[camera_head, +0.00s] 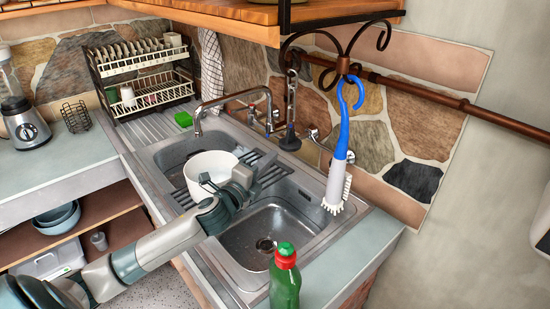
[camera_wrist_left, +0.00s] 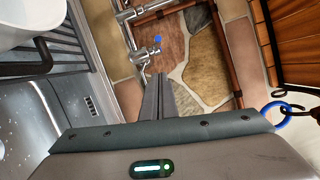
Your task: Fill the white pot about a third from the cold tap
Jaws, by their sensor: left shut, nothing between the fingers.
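The white pot (camera_head: 208,168) stands upright on the rack over the sink, below and beside the curved metal spout (camera_head: 233,97); its inside looks pale and I cannot make out water. Part of the pot's side shows in the left wrist view (camera_wrist_left: 24,22). The wall tap (camera_wrist_left: 143,54) carries a blue mark (camera_wrist_left: 157,38). My left gripper (camera_head: 256,162) is beside the pot's right side, apart from the taps. Its fingers (camera_wrist_left: 157,97) are shut and empty, pointing toward the wall and the blue-marked tap. No stream shows from the spout. My right gripper is not in view.
A blue-and-white brush (camera_head: 341,145) hangs from a hook at the right of the sink. A green bottle (camera_head: 285,279) with a red and green cap stands at the front. The right basin (camera_head: 270,232) is empty. A dish rack (camera_head: 140,75) stands at the back left.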

